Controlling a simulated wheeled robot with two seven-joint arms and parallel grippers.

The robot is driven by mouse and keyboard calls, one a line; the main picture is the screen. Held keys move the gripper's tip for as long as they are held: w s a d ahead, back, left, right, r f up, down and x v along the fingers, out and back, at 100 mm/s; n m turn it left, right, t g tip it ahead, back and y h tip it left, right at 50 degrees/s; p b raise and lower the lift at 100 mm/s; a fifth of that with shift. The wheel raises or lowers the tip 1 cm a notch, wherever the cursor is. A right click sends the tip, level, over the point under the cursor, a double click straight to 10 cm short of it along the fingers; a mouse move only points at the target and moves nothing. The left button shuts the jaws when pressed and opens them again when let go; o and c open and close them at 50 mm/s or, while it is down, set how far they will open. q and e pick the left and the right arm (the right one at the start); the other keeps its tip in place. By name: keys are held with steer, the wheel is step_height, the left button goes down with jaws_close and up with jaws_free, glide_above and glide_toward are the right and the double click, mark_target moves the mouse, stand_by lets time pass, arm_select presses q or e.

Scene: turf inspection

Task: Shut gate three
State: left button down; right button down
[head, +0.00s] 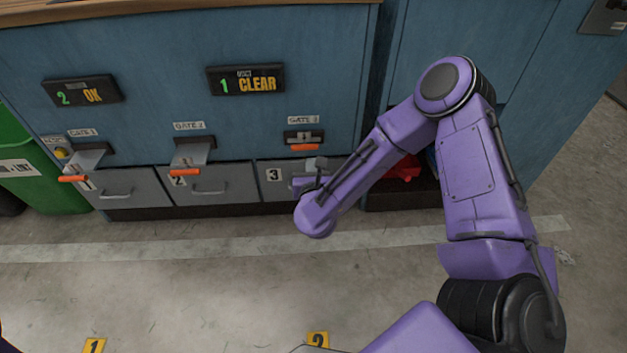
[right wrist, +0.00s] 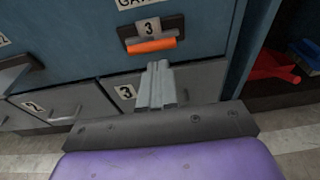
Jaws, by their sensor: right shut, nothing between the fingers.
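Gate three (head: 303,138) is a small slot in the blue cabinet with an orange handle (head: 305,147). The handle sits close against the cabinet front, with no metal tongue standing out. It also shows in the right wrist view (right wrist: 152,45) under a "3" plate. My right gripper (head: 315,164) is shut and empty, just below the handle in the picture. In the right wrist view its fingertips (right wrist: 158,66) are together, pointing at the cabinet a little below the handle. They appear apart from it. My left gripper is not in view.
Gate one (head: 88,160) and gate two (head: 190,154) have metal tongues sticking out with orange handles. Grey drawers (head: 212,184) lie below. Displays read "2 OK" (head: 82,91) and "1 CLEAR" (head: 245,80). A red item (head: 403,170) lies in an open bay at right.

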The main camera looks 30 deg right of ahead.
steer(key=p+v, duration=0.1)
steer(key=v, duration=0.6)
steer(key=shift+w+a, duration=0.25)
steer(key=shift+a, duration=0.1)
steer(key=shift+n, duration=0.3)
